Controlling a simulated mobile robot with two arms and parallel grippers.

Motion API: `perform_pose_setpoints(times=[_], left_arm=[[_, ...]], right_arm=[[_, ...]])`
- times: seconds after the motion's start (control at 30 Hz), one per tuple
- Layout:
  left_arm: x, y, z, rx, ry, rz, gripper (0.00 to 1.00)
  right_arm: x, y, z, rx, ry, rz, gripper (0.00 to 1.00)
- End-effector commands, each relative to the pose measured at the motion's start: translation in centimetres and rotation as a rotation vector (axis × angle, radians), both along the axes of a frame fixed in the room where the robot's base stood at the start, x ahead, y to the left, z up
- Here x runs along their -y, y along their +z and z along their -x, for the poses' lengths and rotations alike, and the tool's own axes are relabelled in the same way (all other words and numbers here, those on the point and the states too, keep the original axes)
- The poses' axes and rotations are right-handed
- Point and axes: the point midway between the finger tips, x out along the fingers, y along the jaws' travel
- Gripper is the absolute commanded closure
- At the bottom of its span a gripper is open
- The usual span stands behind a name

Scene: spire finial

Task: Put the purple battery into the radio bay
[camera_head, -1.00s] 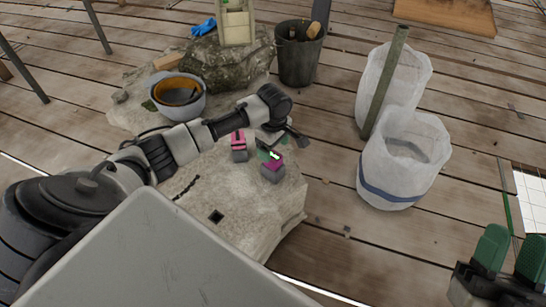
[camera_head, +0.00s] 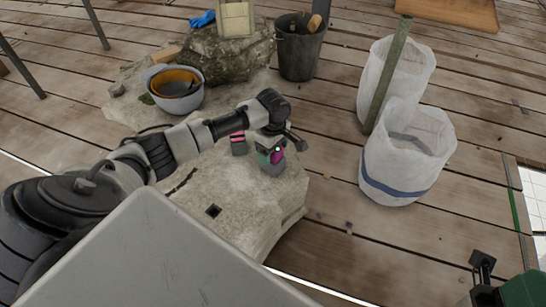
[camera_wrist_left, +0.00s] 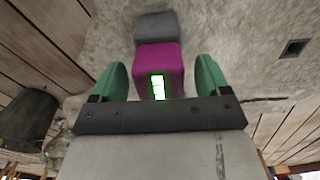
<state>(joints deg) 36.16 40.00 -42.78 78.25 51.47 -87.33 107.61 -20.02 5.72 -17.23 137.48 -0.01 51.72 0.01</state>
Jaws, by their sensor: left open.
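The purple battery (camera_head: 276,157) is at the right of the pale stone slab, with a grey block (camera_wrist_left: 156,26) against it; in the left wrist view the purple block (camera_wrist_left: 158,60) carries a bright white label outlined in green. My left gripper (camera_head: 270,150) is open over it. In the wrist view its green fingers (camera_wrist_left: 161,78) stand on either side of the block, with gaps showing. Of my right gripper (camera_head: 510,283), only part shows at the lower right corner. I cannot identify the radio bay with certainty.
A square dark hole (camera_head: 214,211) is in the slab (camera_head: 250,225). A bowl (camera_head: 176,92), a dark bucket (camera_head: 300,50) and white bags (camera_head: 405,150) stand around.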

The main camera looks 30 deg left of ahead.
Motion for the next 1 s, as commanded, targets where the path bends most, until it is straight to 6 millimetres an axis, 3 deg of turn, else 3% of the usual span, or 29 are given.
perform_pose_setpoints(times=[0.23,0.63,1.0], left_arm=[[-0.02,-0.04,-0.02,0.001,0.000,0.000,0.23],[-0.01,-0.04,-0.01,0.000,0.000,0.000,0.84],[0.01,0.75,-0.05,0.002,0.000,0.000,0.84]], right_arm=[[0.00,-0.01,-0.02,-0.002,0.000,0.001,0.57],[-0.01,-0.02,-0.04,-0.003,0.000,0.001,0.57],[-0.01,0.52,-0.04,-0.003,0.000,0.001,0.57]])
